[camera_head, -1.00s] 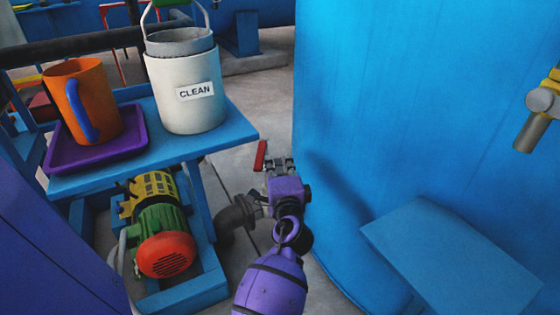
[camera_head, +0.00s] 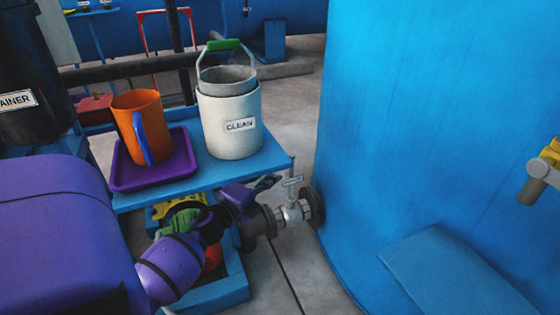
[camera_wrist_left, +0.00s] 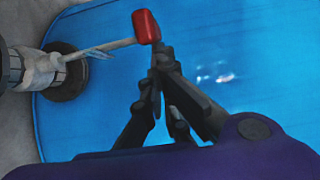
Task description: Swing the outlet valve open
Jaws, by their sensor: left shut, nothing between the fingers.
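The outlet valve (camera_head: 293,211) is a pale metal body on the short pipe between the blue tank and the pump stand. Its lever (camera_head: 291,182) shows only as a pale stub in the head view. In the left wrist view, the pale lever (camera_wrist_left: 105,46) runs from the valve body (camera_wrist_left: 38,70) to a red grip (camera_wrist_left: 146,26). My left gripper (camera_head: 268,183) is shut and empty, left of the valve. In the wrist view, its dark fingertips (camera_wrist_left: 160,58) are just beside the red grip; I cannot tell whether they touch. My right gripper is not in view.
The blue tank (camera_head: 420,110) fills the right, with a tap (camera_head: 538,182) at its edge. A blue stand (camera_head: 270,160) holds a purple tray (camera_head: 122,181), an orange mug (camera_head: 138,112) and a white "CLEAN" bucket (camera_head: 229,140). Open floor (camera_head: 290,270) lies below the valve.

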